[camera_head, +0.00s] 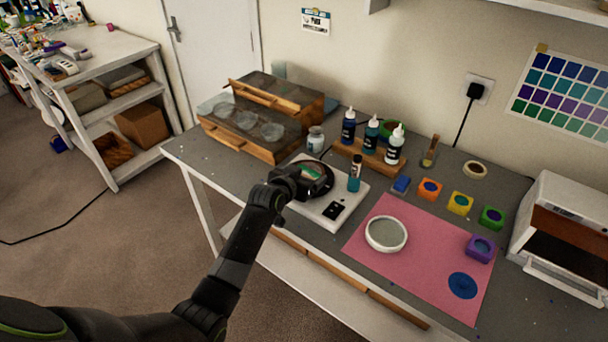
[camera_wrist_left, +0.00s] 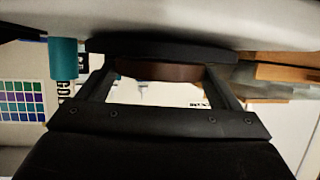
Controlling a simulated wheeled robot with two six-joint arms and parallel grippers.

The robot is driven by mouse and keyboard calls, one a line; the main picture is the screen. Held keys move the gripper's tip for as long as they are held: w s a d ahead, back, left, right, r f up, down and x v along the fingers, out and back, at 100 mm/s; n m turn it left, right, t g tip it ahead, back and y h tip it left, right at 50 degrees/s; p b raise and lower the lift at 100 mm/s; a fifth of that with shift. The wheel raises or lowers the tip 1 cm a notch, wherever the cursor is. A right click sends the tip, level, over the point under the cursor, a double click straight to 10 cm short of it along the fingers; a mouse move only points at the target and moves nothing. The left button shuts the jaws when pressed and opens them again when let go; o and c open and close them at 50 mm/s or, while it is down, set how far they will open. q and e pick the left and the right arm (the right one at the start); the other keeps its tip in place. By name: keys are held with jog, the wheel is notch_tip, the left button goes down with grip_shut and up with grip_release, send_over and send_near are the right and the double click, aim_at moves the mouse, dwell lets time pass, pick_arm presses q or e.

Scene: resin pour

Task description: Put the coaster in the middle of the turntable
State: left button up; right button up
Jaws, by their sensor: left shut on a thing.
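My left gripper (camera_head: 300,181) reaches in over the white-based unit on the desk. It is shut on what looks like the coaster, whose greenish top (camera_head: 311,173) shows partly beside the fingers. In the left wrist view, a dark brown curved edge (camera_wrist_left: 155,71) sits between my fingers. What appears to be the turntable is a black round platter (camera_head: 323,190) on a white base with a dark panel. The platter's edge also shows in the left wrist view (camera_wrist_left: 160,48), very close to the held thing; I cannot tell whether they touch. My right gripper is out of view.
A teal bottle with a black cap (camera_head: 354,174) stands close beside the platter. A jar (camera_head: 316,139) and a wooden rack (camera_head: 264,112) are behind. On the right, a pink mat (camera_head: 416,273) bears a white round dish (camera_head: 386,234) and a blue disc (camera_head: 462,285).

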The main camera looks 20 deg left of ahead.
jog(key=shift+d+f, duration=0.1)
pick_arm(q)
jog(key=shift+f, duration=0.2)
jog(key=o, duration=0.8)
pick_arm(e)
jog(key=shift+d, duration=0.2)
pick_arm(q)
jog(key=shift+o, duration=0.2)
jog(key=shift+r, duration=0.1)
jog(key=shift+r, duration=0.2)
jog(key=shift+s, duration=0.15)
jog(key=b+v, duration=0.1)
jog(key=v, duration=1)
jog(key=shift+s+r, duration=0.2)
jog(key=shift+s, duration=0.1)
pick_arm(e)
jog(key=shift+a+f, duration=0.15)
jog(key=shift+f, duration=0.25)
pick_arm(q)
jog(key=shift+a, duration=0.1)
